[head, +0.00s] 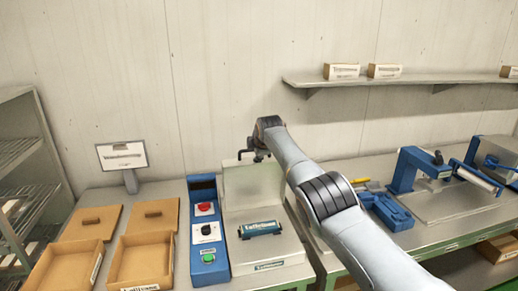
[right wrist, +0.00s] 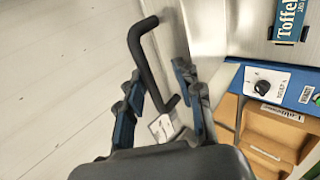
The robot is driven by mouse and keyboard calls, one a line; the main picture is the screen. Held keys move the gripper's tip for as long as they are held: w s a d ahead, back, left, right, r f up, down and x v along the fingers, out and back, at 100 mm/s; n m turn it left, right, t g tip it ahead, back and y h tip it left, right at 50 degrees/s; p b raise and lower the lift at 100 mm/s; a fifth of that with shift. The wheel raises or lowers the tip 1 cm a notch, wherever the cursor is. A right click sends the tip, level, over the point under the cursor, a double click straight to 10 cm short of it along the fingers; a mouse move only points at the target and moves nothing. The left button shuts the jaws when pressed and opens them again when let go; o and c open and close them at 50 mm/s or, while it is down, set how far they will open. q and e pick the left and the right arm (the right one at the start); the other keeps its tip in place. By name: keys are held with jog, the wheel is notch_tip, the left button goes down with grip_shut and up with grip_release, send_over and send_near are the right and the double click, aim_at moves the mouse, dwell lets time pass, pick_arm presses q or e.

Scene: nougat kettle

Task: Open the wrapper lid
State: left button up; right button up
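The wrapper (head: 272,249) stands on the bench with a blue and white labelled bar (head: 261,228) on its top. Its pale, see-through lid (head: 253,186) stands upright at the back of the wrapper. In the right wrist view the lid's black bar handle (right wrist: 146,55) passes between the fingers of my right gripper (right wrist: 158,72). The fingers are apart, with gaps to the handle; I cannot tell whether either touches it. In the head view my right gripper (head: 258,155) is at the lid's top edge, small and dark. My left gripper is not in view.
A blue control box (head: 207,235) with red, black and green controls stands left of the wrapper. Further left are open wooden boxes (head: 142,264), wooden lids (head: 150,215) and a sign (head: 122,155). Blue equipment (head: 407,172) stands on the right bench, under a wall shelf (head: 410,79).

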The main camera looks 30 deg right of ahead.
jog(key=shift+s, duration=0.1)
jog(key=shift+s+r, duration=0.4)
jog(key=shift+r, duration=0.05)
jog(key=v, duration=1)
jog(key=shift+s+a+r, duration=0.2)
jog(key=shift+s+r, duration=0.05)
